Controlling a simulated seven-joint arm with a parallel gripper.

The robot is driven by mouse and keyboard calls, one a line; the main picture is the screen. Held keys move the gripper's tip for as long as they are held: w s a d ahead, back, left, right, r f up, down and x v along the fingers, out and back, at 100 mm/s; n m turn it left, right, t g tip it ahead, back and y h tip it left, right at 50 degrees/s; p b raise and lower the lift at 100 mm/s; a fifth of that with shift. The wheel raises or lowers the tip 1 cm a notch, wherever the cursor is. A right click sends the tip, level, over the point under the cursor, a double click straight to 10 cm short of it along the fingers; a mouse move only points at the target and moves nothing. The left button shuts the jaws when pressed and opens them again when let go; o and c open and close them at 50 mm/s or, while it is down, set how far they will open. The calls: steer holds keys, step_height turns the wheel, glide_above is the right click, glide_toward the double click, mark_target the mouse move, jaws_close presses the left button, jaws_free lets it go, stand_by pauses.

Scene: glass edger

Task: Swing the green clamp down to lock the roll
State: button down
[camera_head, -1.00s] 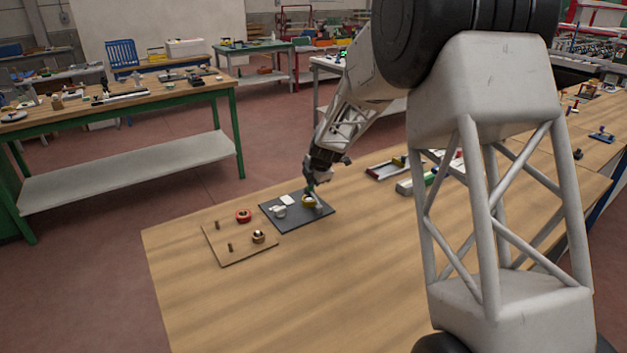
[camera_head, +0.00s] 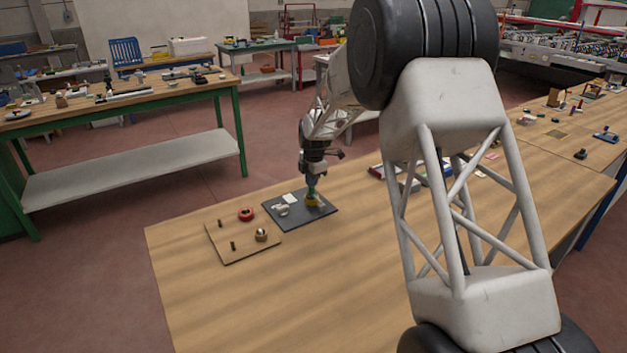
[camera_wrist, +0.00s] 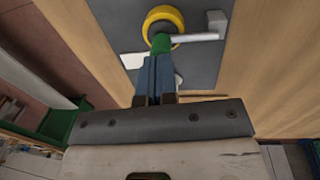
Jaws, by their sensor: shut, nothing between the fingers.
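The yellow roll (camera_head: 313,203) sits on a dark plate (camera_head: 292,222) on the wooden bench. In the wrist view the yellow roll (camera_wrist: 150,19) is a ring at the top centre. The green clamp (camera_wrist: 160,44) shows as a green end at the roll's near edge, with a grey bar (camera_wrist: 196,37) running right from it. My gripper (camera_wrist: 157,62) is shut and empty, its blue fingers at the green end. I cannot tell whether they touch it. In the head view my gripper (camera_head: 311,186) points down over the roll and partly hides the clamp.
Left of the dark plate is a wooden board (camera_head: 232,253) with pegs, a red ring (camera_head: 246,214) and a brown roll (camera_head: 261,235). The front of the bench is clear.

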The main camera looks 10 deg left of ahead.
steer(key=shift+w+a+f, duration=0.25)
steer(key=shift+w+f, duration=0.05)
steer(key=shift+f, duration=0.1)
steer(key=shift+r, duration=0.15)
step_height(320, 180, up, 14)
stand_by(0.8)
